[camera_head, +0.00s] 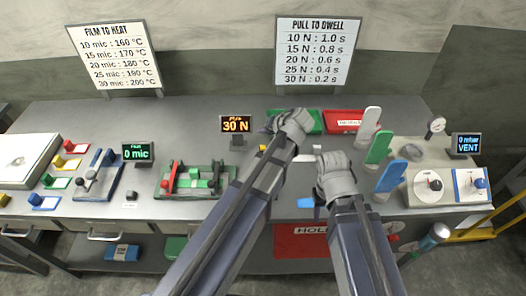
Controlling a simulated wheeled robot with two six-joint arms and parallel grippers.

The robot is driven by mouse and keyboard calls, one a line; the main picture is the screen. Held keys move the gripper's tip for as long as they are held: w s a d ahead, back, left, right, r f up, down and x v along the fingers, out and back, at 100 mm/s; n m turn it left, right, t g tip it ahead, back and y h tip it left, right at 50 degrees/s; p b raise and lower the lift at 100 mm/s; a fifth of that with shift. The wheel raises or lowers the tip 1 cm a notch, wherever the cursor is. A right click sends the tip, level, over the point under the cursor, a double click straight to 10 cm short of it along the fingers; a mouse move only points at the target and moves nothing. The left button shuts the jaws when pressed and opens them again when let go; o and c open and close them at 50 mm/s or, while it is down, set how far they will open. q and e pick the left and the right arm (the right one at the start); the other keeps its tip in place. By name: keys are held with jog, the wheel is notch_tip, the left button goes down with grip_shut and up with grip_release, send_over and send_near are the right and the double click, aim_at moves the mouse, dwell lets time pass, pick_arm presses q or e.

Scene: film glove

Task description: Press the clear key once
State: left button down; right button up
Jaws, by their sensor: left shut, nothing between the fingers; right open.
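No key in view has a readable "clear" label. A small dark key-like block (131,196) stands on the bench, in front of the display reading 0 mic (138,152). A small yellow piece (263,148) shows beside my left arm, near the display reading 30 N (235,125), mostly hidden. My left gripper (286,123) is shut and empty, in front of the green tray (309,122). My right gripper (328,163) is open, over the bench to the right of my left arm. My arms hide part of the bench between and below them.
A red tray (345,120) lies behind the grippers. Upright white (367,123), green (378,149) and blue (392,176) paddle shapes stand right of my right gripper. A red and green clamp fixture (194,181) stands left of my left arm. The bench's left front is partly clear.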

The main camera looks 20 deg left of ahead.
pick_arm(q)
jog(key=shift+f+b, duration=2)
jog(key=shift+f, duration=0.6)
pick_arm(e)
jog(key=shift+f, duration=2.55)
pick_arm(q)
jog(key=shift+f, duration=0.1)
pick_arm(e)
jog(key=shift+f, duration=0.15)
pick_arm(q)
jog(key=shift+f+b, duration=0.3)
jog(key=shift+b, duration=0.15)
pick_arm(e)
jog(key=shift+f, duration=0.25)
pick_arm(q)
jog(key=shift+f+b, duration=0.5)
pick_arm(e)
jog(key=shift+f, duration=0.55)
pick_arm(q)
jog(key=shift+r, duration=0.1)
pick_arm(e)
jog(key=shift+r, duration=0.1)
pick_arm(q)
jog(key=shift+r+p, duration=0.85)
jog(key=shift+p, duration=0.1)
pick_arm(e)
jog(key=shift+r, duration=0.9)
